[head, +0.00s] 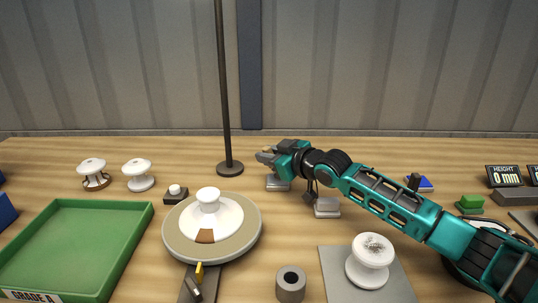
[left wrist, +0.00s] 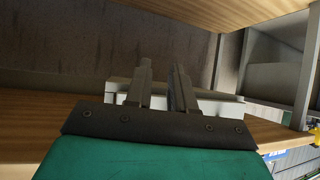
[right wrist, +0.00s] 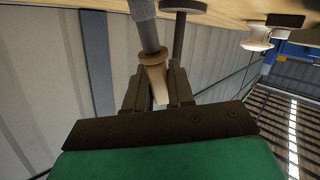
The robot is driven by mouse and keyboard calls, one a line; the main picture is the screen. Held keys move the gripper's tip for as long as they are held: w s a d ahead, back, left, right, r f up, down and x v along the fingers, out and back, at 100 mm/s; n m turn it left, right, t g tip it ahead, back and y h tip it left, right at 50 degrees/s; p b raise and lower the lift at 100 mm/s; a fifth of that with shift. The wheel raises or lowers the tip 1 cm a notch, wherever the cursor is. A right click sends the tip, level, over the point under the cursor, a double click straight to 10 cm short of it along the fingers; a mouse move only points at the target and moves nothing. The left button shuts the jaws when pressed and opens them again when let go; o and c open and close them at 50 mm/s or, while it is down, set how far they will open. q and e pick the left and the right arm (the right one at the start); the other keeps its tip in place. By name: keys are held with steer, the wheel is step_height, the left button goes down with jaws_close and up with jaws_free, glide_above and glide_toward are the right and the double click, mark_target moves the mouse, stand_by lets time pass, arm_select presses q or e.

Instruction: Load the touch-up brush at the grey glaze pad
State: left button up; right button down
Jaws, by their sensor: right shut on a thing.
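My right gripper (head: 266,157) is shut at the back middle of the table, just right of the black pole. In the right wrist view it (right wrist: 156,90) grips a tan tapered piece with a collar and a grey cylindrical part beyond, seemingly the touch-up brush (right wrist: 152,60). The brush cannot be made out in the head view. Two small grey blocks stand below the right arm, one under the gripper (head: 278,184) and one nearer (head: 327,207); I cannot tell which, if either, is the grey glaze pad. My left gripper (left wrist: 161,90) is open and empty, outside the head view.
The black pole (head: 224,90) rises beside the right gripper. A turntable (head: 177,244) carries a white insulator with a brown patch (head: 205,236). A green tray (head: 75,240) lies left, near two insulators. Another insulator stands on a grey mat (head: 335,262). Blue (head: 424,184) and green (head: 470,202) blocks lie right.

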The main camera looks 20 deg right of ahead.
stand_by(0.4)
step_height(320, 180, up, 5)
steer(key=p, duration=0.5)
steer(key=shift+f, duration=0.15)
steer(key=shift+r+p, duration=0.6)
steer(key=shift+r, duration=0.55)
steer(key=shift+s+f, duration=0.1)
